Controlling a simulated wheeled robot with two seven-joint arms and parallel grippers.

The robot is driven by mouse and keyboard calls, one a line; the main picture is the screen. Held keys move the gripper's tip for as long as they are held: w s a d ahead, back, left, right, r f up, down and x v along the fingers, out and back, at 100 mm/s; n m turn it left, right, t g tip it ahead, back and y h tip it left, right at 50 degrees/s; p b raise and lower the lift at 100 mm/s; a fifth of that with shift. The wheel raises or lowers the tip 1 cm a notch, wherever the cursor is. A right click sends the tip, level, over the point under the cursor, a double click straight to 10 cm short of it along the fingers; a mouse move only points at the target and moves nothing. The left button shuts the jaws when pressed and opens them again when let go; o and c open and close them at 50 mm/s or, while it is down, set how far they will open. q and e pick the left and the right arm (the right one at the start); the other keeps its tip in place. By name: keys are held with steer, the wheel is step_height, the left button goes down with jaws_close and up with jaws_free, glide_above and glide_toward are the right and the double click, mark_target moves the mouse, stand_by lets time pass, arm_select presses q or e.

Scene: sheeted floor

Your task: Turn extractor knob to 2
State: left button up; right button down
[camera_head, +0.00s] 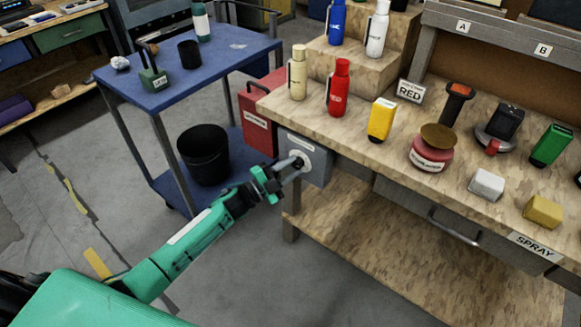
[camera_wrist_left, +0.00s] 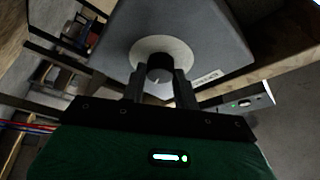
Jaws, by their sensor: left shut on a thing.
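The extractor is a grey box (camera_head: 318,168) mounted at the left end of the wooden workbench. A pale round dial plate (camera_head: 306,155) on its face carries a dark knob. In the left wrist view the knob (camera_wrist_left: 160,68) is a black cylinder with a small light mark, in front of the pale dial plate (camera_wrist_left: 180,48). My left gripper (camera_head: 296,166) is at the dial, with its two fingers (camera_wrist_left: 160,88) on either side of the knob, shut on it. The dial numbers are too small to read. My right gripper is not in view.
A red box (camera_head: 258,122) stands beside the extractor. The workbench (camera_head: 390,165) holds several bottles, cans and tools. A blue cart (camera_head: 225,60) and a black bin (camera_head: 203,155) stand to the left. The floor around my left arm is open.

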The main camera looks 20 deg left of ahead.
arm_select(q)
steer(key=shift+m+g, duration=0.4)
steer(key=shift+m, duration=0.6)
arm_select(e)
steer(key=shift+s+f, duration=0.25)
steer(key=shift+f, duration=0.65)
arm_select(q)
steer(key=o, duration=1)
steer(key=v, duration=1.3)
steer(key=shift+s+a+f, duration=0.1)
steer(key=shift+s+a, duration=0.15)
steer(key=shift+s, duration=0.05)
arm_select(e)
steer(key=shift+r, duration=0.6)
arm_select(q)
steer(key=shift+f, duration=0.1)
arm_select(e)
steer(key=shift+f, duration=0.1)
